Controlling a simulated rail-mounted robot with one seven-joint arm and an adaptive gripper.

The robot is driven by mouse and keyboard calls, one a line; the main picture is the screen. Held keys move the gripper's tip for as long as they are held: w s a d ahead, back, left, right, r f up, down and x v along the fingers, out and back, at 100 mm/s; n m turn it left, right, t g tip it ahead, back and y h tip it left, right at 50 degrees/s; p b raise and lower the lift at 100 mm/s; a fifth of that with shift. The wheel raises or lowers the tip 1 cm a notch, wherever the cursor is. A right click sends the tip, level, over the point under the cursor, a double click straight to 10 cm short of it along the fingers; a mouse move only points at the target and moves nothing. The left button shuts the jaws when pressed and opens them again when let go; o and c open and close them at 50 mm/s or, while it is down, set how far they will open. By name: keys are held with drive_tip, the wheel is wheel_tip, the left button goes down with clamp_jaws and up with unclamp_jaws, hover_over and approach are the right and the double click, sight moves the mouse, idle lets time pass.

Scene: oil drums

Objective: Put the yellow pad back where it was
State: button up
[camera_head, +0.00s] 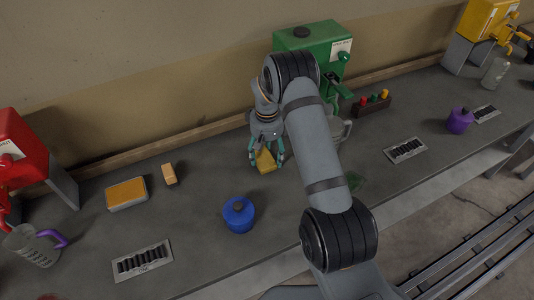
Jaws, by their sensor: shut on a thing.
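My gripper (267,162) points down over the middle of the bench, below the green drum. It is shut on a yellow pad (265,160), with teal fingers on either side of it. I cannot tell whether the pad touches the bench top. An orange-yellow flat block with a pale rim (126,193) lies on the bench at the left. A smaller orange block with a pale side (169,174) lies just right of it.
A green drum (305,42) stands behind my arm, a red one (20,155) at left, a yellow one (487,20) at far right. A blue lidded pot (239,215) stands in front of my gripper.

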sight(267, 155)
drive_tip(key=shift+f, duration=0.2)
drive_tip(key=o, duration=1.1)
drive_tip(key=shift+o, duration=0.2)
wheel_tip(267, 155, up, 10)
drive_tip(key=b, duration=0.3)
drive_tip(key=shift+w+r, duration=0.2)
drive_tip(key=shift+w, duration=0.05)
